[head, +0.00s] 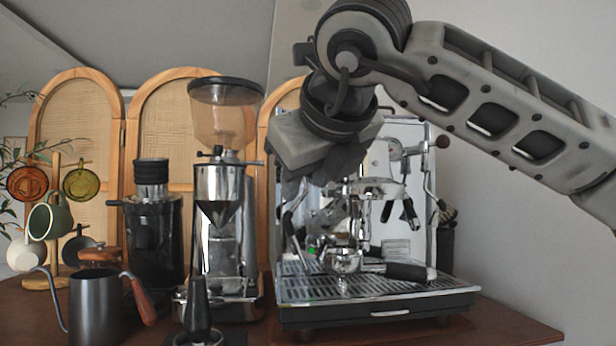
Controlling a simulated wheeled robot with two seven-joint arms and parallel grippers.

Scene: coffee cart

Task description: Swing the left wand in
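The espresso machine (372,302) stands right of centre, chrome with a black-edged drip tray. Its left wand (290,225) shows as a thin metal tube at the machine's left front, running down toward the tray; its upper part is hidden behind my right gripper. My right gripper (318,172) hangs from the upper right in front of the machine's upper left, just above the wand. Whether it touches the wand or is apart from it I cannot tell. Its fingers are dark and foreshortened, so their opening is unclear. My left gripper is out of view.
A portafilter (405,271) with a black handle sits over the tray. A tall grinder (221,190) and a black grinder (154,235) stand to the left. The cart's right end (505,325) is clear.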

